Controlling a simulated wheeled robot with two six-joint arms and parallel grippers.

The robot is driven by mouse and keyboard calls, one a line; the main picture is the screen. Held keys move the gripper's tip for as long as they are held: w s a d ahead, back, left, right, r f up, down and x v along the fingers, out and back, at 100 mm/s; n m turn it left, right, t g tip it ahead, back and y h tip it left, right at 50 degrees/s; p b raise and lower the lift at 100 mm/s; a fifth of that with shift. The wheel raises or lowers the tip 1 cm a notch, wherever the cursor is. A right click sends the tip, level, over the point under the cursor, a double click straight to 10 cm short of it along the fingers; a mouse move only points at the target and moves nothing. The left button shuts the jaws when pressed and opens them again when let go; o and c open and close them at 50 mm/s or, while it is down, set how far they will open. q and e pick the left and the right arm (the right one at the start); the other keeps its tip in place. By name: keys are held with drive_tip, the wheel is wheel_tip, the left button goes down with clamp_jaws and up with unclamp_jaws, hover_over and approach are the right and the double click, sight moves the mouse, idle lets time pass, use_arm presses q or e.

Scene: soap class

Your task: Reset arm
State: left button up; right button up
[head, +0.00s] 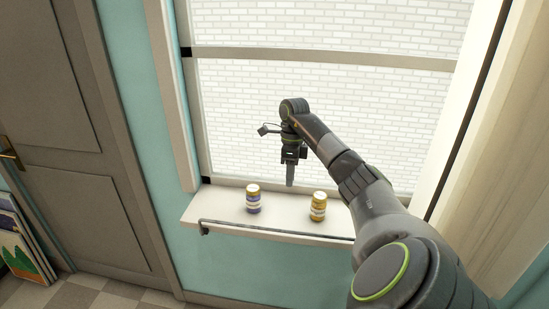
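My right arm comes in from the lower right and reaches over the window sill. My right gripper (290,178) points down in front of the window, above the sill and between two small bottles. It is seen edge-on, so its opening cannot be made out, and no object shows in it. The purple-labelled bottle with a yellow cap (253,201) stands upright on the sill to the left. The yellow bottle with a white label (318,208) stands upright to the right, near my forearm. My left gripper is not in view.
The white window sill (225,208) has a dark rail (275,231) along its front edge. The window (240,120) rises behind it. A grey door (75,150) and leaning pictures (22,245) are at the left. The checkered floor (95,290) there is clear.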

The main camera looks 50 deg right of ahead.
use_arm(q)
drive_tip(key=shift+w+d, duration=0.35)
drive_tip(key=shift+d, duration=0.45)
use_arm(e)
drive_tip(key=shift+s+d+r, duration=0.1)
drive_tip(key=shift+r, duration=0.2)
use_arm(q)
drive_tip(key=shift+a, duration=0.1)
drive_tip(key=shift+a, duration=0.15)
use_arm(e)
drive_tip(key=shift+f, duration=0.1)
